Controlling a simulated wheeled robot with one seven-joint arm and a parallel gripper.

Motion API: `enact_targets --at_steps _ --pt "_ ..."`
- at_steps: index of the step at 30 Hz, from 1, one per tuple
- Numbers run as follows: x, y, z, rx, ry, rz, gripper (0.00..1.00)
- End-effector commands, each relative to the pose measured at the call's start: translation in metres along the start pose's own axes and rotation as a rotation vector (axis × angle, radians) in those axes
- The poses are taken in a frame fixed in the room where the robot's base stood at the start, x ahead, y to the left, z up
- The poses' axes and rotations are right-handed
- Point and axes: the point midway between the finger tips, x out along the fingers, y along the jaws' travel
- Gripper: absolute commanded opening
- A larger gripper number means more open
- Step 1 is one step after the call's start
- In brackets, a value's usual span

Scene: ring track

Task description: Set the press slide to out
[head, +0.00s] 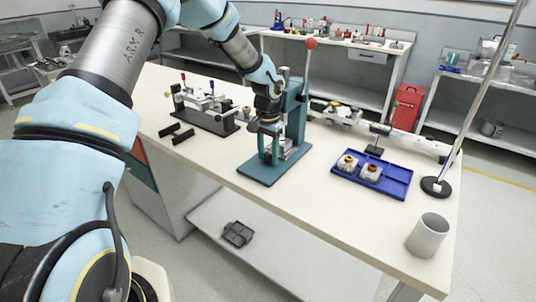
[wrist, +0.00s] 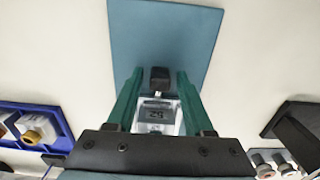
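The press stands on the workbench in the head view, with a teal base plate (head: 262,173), a teal column (head: 297,110) and a tall lever with a red ball (head: 311,43). My gripper (head: 270,158) is at the front of the press, pointing down over the base plate. In the wrist view, the green fingers of my gripper (wrist: 161,84) stand apart, on either side of a silver block with a number plate (wrist: 157,115) and a small black knob (wrist: 160,74). Gaps show beside the knob. The press slide is largely hidden behind my gripper in the head view; I cannot tell its position.
A blue tray (head: 396,187) with two white parts lies right of the press. A black-based fixture (head: 205,120) stands to the left. A grey cup (head: 428,235) and a pole stand (head: 436,186) are at the right end. The front bench area is clear.

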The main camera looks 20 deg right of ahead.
Motion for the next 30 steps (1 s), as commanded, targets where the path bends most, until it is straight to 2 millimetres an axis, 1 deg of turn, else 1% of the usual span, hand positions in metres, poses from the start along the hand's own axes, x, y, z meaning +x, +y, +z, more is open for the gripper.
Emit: enact_targets --at_steps 1,2,13,30 --pt "-0.0001 0.0000 0.0000 0.000 0.000 0.000 0.45" --pt "-0.0002 0.0000 0.0000 0.000 0.000 0.000 0.42" --pt "-0.0003 0.0000 0.0001 0.000 0.000 0.000 0.00" --pt "-0.0004 0.0000 0.0001 0.000 0.000 0.000 0.00"
